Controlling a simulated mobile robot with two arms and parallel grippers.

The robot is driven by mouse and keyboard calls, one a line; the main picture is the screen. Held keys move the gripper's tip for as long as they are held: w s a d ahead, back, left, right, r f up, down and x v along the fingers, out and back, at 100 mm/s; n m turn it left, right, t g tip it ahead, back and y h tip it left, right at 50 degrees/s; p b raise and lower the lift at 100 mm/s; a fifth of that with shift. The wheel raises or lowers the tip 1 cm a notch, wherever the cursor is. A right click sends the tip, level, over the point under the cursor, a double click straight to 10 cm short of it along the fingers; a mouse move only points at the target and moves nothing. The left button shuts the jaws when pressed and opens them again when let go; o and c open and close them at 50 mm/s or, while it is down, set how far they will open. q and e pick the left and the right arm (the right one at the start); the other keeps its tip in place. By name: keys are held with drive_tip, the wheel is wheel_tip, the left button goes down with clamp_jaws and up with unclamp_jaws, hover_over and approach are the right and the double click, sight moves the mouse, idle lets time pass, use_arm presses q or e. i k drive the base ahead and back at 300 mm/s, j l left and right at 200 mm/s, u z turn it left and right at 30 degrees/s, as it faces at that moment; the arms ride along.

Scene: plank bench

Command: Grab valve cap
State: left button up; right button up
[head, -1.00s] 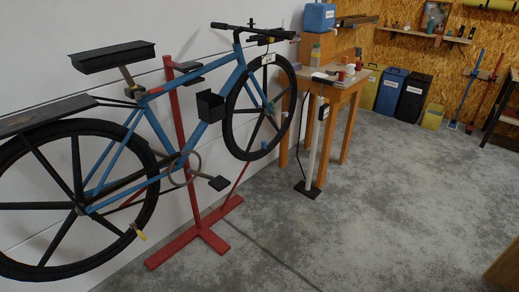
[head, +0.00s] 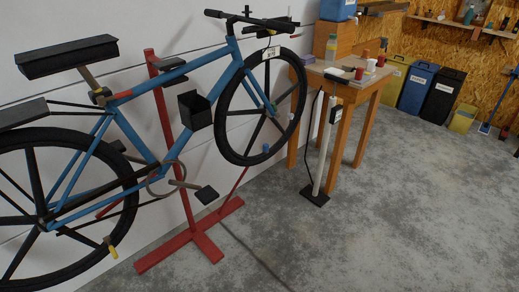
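A blue bicycle (head: 143,131) with black wheels is held on a red stand (head: 187,208) beside the white wall. A small yellow piece (head: 112,251) sits low on the rear wheel (head: 103,203). A small blue piece (head: 266,148) sits low on the front wheel (head: 238,143). Either could be a valve cap; they are too small to tell. Neither of my grippers shows in the head view.
A wooden bench (head: 338,83) with cups and small items stands right of the bicycle. A pump-like upright with a black foot (head: 314,197) stands before it. Several bins, including a blue one (head: 417,86), stand behind. The grey floor (head: 390,220) at right is clear.

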sight(265, 146)
drive_tip(key=i+l+u, duration=0.1)
drive_tip(key=u, duration=0.35)
drive_tip(key=i+l+u, duration=0.2)
drive_tip(key=u, duration=0.3)
drive_tip(key=i+l, duration=0.05)
drive_tip(key=i, duration=0.05)
